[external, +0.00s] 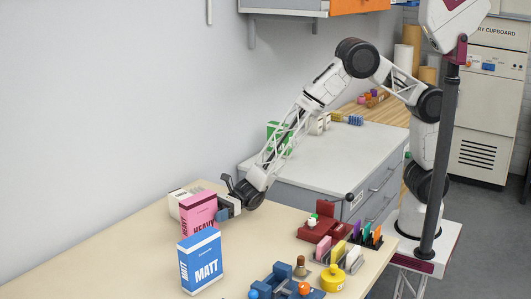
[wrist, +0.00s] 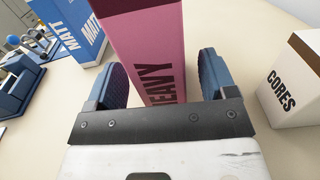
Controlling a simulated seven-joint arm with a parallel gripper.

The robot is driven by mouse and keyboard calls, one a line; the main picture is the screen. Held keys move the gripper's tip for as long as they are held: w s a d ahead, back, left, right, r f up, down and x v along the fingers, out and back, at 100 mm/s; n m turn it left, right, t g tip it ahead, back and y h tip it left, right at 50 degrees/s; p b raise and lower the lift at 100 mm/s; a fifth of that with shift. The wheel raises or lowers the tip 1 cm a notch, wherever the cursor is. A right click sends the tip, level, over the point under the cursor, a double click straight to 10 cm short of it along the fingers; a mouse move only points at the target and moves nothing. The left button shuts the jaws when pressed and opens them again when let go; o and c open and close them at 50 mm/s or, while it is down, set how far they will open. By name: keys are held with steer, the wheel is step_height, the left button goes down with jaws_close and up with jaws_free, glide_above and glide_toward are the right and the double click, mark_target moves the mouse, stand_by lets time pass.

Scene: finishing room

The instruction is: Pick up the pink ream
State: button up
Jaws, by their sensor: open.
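The pink ream (external: 198,210) is an upright pink box marked HEAVY, standing on the cream table. It also fills the middle of the wrist view (wrist: 148,40). My gripper (external: 226,203) is low over the table at the right side of the ream. In the wrist view my gripper (wrist: 163,78) is open, with one blue pad left of the ream and one right of it. A gap shows between the right pad and the ream. The left pad is very close to the ream, and I cannot tell if it touches. The ream's lower part is hidden behind the gripper body.
A blue and white MATT box (external: 201,260) stands in front of the pink ream. A white CORES box (wrist: 296,85) stands close to my right pad. A blue holder (external: 287,281), a red holder (external: 325,224) and a yellow pot (external: 333,277) are to the right.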

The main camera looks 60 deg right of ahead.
mark_target(205, 214)
steer(key=shift+w+a, duration=0.15)
steer(key=shift+a, duration=0.6)
steer(key=shift+w+a, duration=0.1)
steer(key=shift+a, duration=0.65)
steer(key=shift+c, duration=0.4)
steer(key=shift+r, duration=0.1)
jaws_close()
